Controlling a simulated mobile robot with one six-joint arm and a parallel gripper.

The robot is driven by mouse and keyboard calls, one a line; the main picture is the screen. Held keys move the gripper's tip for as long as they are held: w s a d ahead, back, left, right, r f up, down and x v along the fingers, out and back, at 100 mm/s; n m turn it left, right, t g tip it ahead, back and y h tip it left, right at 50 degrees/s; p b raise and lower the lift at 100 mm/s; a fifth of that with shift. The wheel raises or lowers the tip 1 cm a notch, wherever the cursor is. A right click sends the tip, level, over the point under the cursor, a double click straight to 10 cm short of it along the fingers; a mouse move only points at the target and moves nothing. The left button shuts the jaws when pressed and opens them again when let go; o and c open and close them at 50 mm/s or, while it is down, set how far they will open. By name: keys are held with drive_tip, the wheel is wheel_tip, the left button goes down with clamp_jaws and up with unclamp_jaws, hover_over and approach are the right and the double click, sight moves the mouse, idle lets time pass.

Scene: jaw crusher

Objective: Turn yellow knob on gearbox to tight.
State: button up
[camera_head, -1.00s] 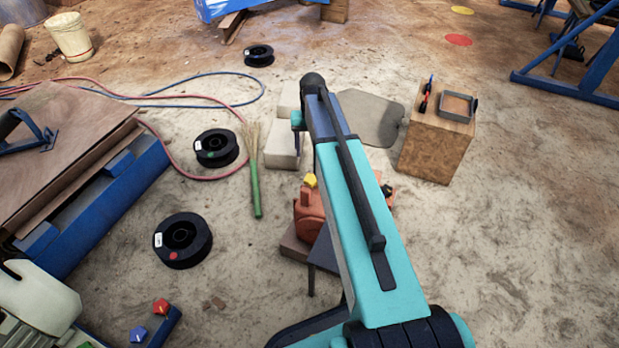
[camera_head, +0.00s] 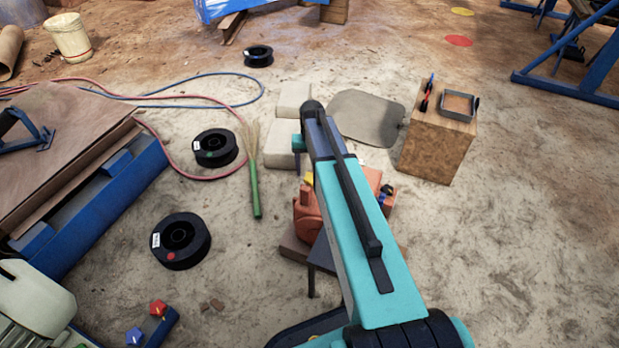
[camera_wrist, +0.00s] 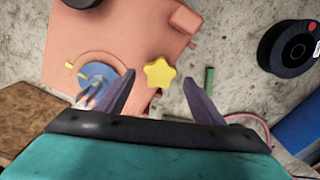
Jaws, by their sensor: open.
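I cannot tell how far above the knob the fingers are. In the head view the gripper is hidden behind my arm.
A blue round part (camera_wrist: 97,80) on the gearbox lies close to the left finger. A wooden block (camera_head: 436,146) holding small items stands to the right. Black spools (camera_head: 216,148), a green-handled broom (camera_head: 255,188) and pale blocks (camera_head: 279,151) lie to the left.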

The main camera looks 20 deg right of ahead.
sight(311, 178)
drive_tip(key=shift+f+b, duration=0.3)
drive_tip(key=shift+f, duration=1.45)
drive_tip(key=c, duration=1)
drive_tip(key=shift+a, duration=0.35)
drive_tip(key=shift+c, duration=0.2)
drive_tip(key=shift+d+r, duration=0.1)
drive_tip(key=shift+d, duration=0.1)
